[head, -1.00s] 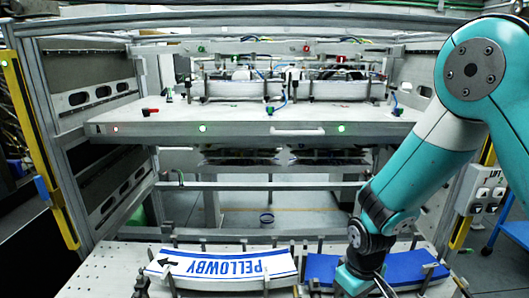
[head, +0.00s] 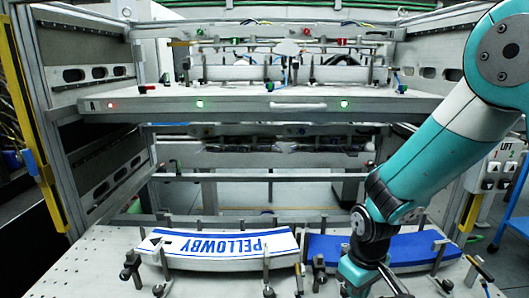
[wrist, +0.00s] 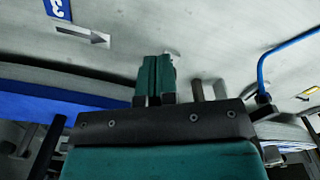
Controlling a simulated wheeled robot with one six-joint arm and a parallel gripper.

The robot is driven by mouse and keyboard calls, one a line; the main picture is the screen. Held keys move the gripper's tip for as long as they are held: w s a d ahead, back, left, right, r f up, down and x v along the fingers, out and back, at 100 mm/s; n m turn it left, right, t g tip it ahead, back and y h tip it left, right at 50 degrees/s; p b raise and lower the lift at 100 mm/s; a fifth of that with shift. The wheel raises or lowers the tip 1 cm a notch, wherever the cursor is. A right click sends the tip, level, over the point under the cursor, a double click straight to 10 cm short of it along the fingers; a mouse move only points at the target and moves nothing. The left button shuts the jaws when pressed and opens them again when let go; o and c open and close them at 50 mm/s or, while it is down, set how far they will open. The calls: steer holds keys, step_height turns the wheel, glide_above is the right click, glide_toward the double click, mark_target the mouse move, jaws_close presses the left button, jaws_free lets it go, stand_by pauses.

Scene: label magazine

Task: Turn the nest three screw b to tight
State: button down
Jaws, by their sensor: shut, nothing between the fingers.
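My gripper (head: 366,282) is at the front of the table, before the blue strip, low in the head view. In the wrist view its two green fingers (wrist: 155,76) are closed together with nothing between them. A grey post (wrist: 196,90) stands just right of the fingers; I cannot tell if it is screw b. The blue curved strip (head: 405,247) lies in the right nest, partly hidden by my arm, and its blue edge also shows in the wrist view (wrist: 60,106). No nest three marking is readable.
A white label printed PELLOWBY (head: 218,246) lies in the left nest, with dark clamps (head: 131,266) around it. A shelf (head: 240,106) with lights spans above. The wrist view shows a blue numbered tag (wrist: 58,9) and a blue tube (wrist: 268,65).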

steer(key=shift+s+f, duration=0.35)
steer(key=shift+f, duration=0.3)
steer(key=shift+a+f, duration=0.1)
steer(key=shift+s+a+p, duration=0.15)
steer(key=shift+a+p, duration=0.1)
steer(key=shift+p, duration=0.9)
stand_by(0.5)
steer(key=shift+s+d, duration=0.2)
steer(key=shift+s, duration=0.1)
step_height(320, 180, up, 6)
steer(key=p, duration=0.6)
steer(key=shift+w+r, duration=0.2)
steer(key=shift+w, duration=0.15)
steer(key=shift+d, duration=0.15)
